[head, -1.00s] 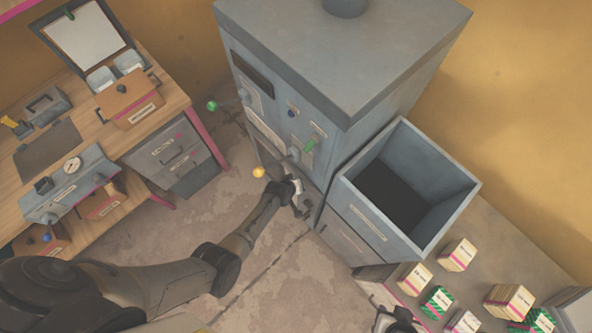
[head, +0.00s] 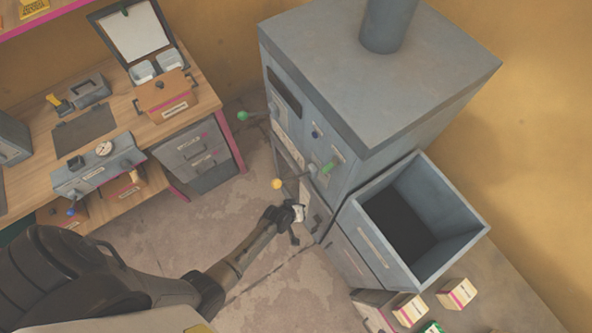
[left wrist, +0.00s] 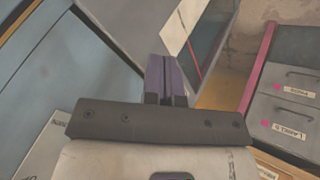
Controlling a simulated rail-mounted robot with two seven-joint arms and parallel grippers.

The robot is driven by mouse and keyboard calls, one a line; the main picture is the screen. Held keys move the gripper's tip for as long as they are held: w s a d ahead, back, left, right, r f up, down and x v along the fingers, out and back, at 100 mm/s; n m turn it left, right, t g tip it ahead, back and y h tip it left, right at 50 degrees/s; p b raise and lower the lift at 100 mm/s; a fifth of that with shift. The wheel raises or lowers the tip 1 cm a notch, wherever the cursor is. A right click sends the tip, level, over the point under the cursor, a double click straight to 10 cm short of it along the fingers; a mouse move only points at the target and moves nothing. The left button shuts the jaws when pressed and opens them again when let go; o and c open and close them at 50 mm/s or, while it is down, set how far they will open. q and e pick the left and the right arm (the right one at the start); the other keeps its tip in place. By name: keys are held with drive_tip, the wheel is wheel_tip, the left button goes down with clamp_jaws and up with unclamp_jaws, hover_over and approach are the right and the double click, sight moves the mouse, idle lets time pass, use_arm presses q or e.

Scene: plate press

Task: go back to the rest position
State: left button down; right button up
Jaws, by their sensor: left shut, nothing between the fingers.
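My left arm comes in from the left in the head view. Its gripper (head: 297,230) hangs in front of the lower front of the grey press cabinet (head: 385,65), near a lever with a yellow knob (head: 277,184). In the left wrist view the fingers (left wrist: 162,75) are together with nothing between them. Grey panels of the machine lie beyond them. I cannot tell from these views how far the fingertips are from the cabinet. My right gripper is not in view.
An open grey bin (head: 440,255) stands right of the cabinet, with labelled boxes (head: 457,293) below it. A wooden workbench (head: 115,105) with a drawer unit (head: 195,155) is at the left; the drawers also show in the left wrist view (left wrist: 290,100). Bare floor (head: 195,225) lies between.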

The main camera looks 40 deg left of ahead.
use_arm(q)
drive_tip(key=shift+s+d+r, duration=0.2)
drive_tip(key=shift+s+r, duration=0.4)
drive_tip(key=shift+r, duration=0.25)
drive_tip(key=shift+s+d+r, duration=0.2)
drive_tip(key=shift+s+r, duration=0.4)
drive_tip(key=shift+r, duration=0.2)
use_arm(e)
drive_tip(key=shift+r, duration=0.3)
